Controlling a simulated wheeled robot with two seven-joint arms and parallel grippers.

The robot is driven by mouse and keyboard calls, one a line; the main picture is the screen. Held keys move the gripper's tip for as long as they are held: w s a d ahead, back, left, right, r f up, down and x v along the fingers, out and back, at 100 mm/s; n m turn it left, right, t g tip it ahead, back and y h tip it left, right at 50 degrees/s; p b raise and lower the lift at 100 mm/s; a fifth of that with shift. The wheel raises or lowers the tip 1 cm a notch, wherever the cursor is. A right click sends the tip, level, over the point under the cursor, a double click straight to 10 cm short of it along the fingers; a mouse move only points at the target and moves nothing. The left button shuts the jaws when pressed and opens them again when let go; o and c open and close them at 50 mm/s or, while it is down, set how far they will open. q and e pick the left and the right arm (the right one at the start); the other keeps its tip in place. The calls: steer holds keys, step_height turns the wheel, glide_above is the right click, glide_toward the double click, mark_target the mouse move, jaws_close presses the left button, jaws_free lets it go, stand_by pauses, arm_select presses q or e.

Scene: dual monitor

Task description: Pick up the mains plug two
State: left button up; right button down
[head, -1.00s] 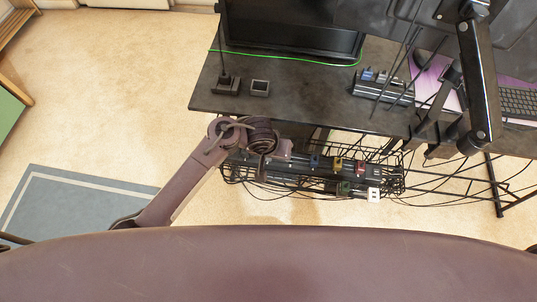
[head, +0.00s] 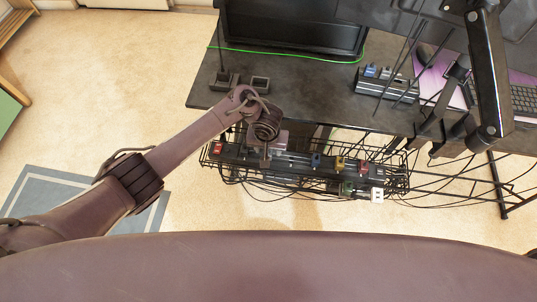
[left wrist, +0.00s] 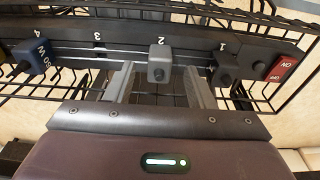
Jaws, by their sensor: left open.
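Mains plug two (left wrist: 160,66) is a small grey block seated in the power strip (left wrist: 110,52) beside the number 2 in the left wrist view. My left gripper (left wrist: 158,78) is open, with one finger on either side of this plug and a gap showing on both sides. In the head view my left gripper (head: 266,157) is over the left part of the strip and hides much of that part. My right gripper is not in view.
A dark plug (left wrist: 226,70) at number 1 and a red switch (left wrist: 283,68) are to the right. A blue plug (left wrist: 38,55) at number 4 is to the left. A black wire tray (head: 212,162) surrounds the strip below the desk (head: 310,98).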

arm_select(q)
steer(key=shift+w+f, duration=0.2)
steer(key=shift+f, duration=0.95)
jaws_close()
steer(key=shift+r, duration=0.1)
step_height(320, 180, up, 15)
steer(key=p, duration=0.7)
step_height(320, 180, up, 10)
steer(key=f+p, duration=0.1)
steer(key=p, duration=0.9)
glide_above(269, 151)
steer(key=shift+r, duration=0.25)
